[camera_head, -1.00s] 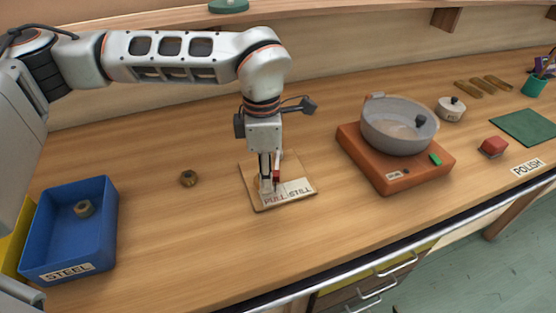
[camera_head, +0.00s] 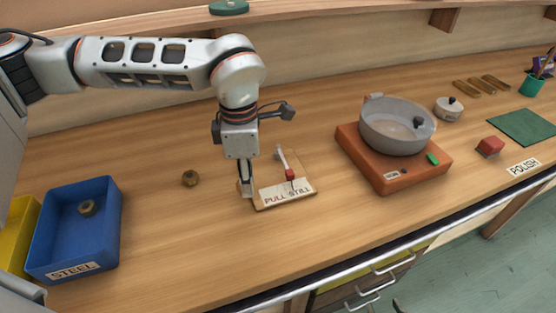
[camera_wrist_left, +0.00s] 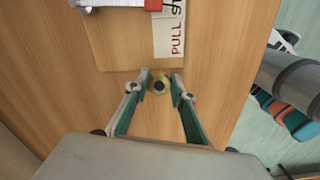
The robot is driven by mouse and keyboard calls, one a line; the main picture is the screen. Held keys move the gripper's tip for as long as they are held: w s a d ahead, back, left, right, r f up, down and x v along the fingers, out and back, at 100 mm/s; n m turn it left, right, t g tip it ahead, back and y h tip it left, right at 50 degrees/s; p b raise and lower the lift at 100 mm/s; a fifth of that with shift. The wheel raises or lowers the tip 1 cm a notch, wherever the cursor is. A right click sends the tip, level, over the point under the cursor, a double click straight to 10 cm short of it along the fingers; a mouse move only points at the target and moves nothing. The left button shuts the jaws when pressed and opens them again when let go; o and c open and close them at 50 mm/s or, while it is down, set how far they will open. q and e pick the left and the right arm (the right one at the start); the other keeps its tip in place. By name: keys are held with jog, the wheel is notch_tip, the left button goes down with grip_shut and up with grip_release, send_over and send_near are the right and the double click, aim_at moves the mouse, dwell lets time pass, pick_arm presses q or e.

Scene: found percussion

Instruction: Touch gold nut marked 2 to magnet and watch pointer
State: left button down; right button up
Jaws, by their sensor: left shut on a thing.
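My left gripper (camera_head: 247,192) points down at the left edge of the test board (camera_head: 305,188), which has a "PULL STILL" label. In the left wrist view the gripper (camera_wrist_left: 160,82) is shut on a gold nut (camera_wrist_left: 160,86) between its fingertips; no number is readable on it. The nut is apart from the red-ended piece (camera_head: 291,174) on the board, which I take for the magnet; its red part also shows in the left wrist view (camera_wrist_left: 153,5). A pale bar (camera_head: 281,155) runs up from it, perhaps the pointer. My right gripper is not in view.
A brass nut (camera_head: 190,178) lies left of the board. A blue "STEEL" tray (camera_head: 110,225) holds another nut (camera_head: 87,208), beside a yellow tray (camera_head: 14,240). A grey bowl (camera_head: 385,135) sits on an orange base (camera_head: 405,180) to the right. Bare table lies in front of the board.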

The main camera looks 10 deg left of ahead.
pick_arm(q)
jog(key=shift+r+p, duration=1.4)
jog(key=shift+r, duration=1)
jog(key=shift+r+p, duration=0.95)
jog(key=shift+r, duration=0.6)
